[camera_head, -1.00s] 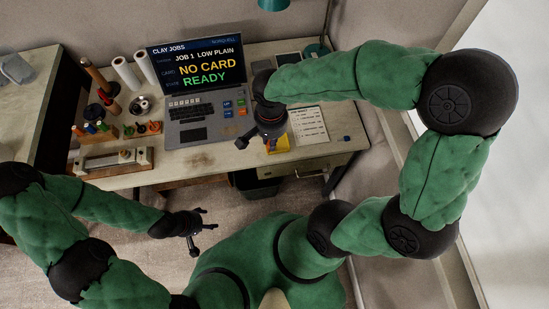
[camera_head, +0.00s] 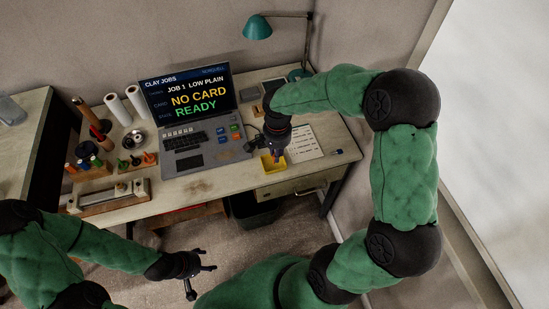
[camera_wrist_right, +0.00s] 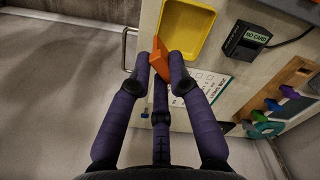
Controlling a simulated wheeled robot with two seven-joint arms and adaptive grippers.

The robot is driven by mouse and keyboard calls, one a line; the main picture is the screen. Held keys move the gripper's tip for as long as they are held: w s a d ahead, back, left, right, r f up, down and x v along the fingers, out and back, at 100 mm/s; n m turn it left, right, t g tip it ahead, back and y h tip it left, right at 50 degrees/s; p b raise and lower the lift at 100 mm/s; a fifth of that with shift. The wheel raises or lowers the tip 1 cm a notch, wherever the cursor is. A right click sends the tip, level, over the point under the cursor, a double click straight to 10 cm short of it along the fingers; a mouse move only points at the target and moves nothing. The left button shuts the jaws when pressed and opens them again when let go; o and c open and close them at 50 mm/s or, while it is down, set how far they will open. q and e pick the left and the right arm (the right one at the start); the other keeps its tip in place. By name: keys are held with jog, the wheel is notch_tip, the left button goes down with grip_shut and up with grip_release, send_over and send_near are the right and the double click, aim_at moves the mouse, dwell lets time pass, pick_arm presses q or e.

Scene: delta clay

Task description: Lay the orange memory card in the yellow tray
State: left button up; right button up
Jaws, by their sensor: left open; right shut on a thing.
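The orange memory card (camera_wrist_right: 160,58) is held between the fingertips of my right gripper (camera_wrist_right: 160,68) in the right wrist view. The card stands on edge, just beside the near rim of the yellow tray as seen there. The yellow tray (camera_wrist_right: 187,28) lies on the desk and looks empty where it shows. In the head view my right gripper (camera_head: 276,148) is over the yellow tray (camera_head: 267,168) and hides part of it; the card is too small to make out clearly. My left gripper (camera_head: 198,268) is open and empty, low in front of the desk.
A laptop-like console (camera_head: 190,100) reads "NO CARD READY". A black card reader (camera_wrist_right: 245,40) with a cable is beside the tray. A printed sheet (camera_head: 302,143) lies right of the tray. A teal lamp (camera_head: 257,27) stands behind. Rollers and tools fill the desk's left.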

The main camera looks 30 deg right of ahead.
jog(key=w+f, duration=0.1)
jog(key=w+f+b, duration=0.1)
jog(key=f, duration=0.1)
jog(key=shift+w+d+f, duration=0.1)
jog(key=shift+w+d, duration=0.2)
jog(key=shift+d, duration=0.05)
jog(key=shift+w+f+b, duration=0.2)
jog(key=shift+f+b, duration=0.3)
jog(key=shift+f, duration=1.15)
jog(key=shift+f, duration=0.1)
jog(key=shift+f, duration=0.15)
jog(key=o, duration=0.7)
jog(key=shift+o, duration=0.3)
notch_tip(320, 180, up, 13)
jog(key=p, duration=0.3)
jog(key=shift+f+p, duration=0.2)
jog(key=shift+p, duration=0.15)
